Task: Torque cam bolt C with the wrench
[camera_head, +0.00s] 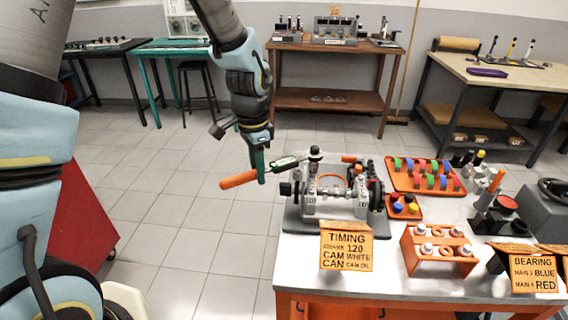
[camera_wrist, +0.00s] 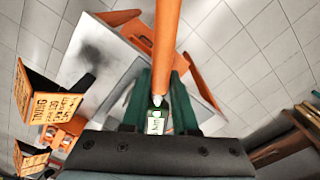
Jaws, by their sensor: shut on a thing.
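My gripper (camera_head: 260,165) is shut on a wrench with an orange handle (camera_head: 238,180), held in the air at the left of the engine assembly. In the head view the wrench's grey-green head (camera_head: 287,162) points right, toward the top of the assembly. In the wrist view the orange handle (camera_wrist: 166,45) runs up between my green fingers (camera_wrist: 159,100), with a small labelled display (camera_wrist: 155,122) below it. The engine assembly (camera_head: 330,195) stands on a dark base at the bench's left end. The cam bolts are too small to tell apart, and I cannot tell whether the wrench touches one.
The timing sign (camera_head: 346,248) stands at the bench's front edge. An orange rack (camera_head: 437,252) with pistons, a tray of coloured parts (camera_head: 395,178) and a bearing sign (camera_head: 533,272) are to the right. Free floor lies left of the bench.

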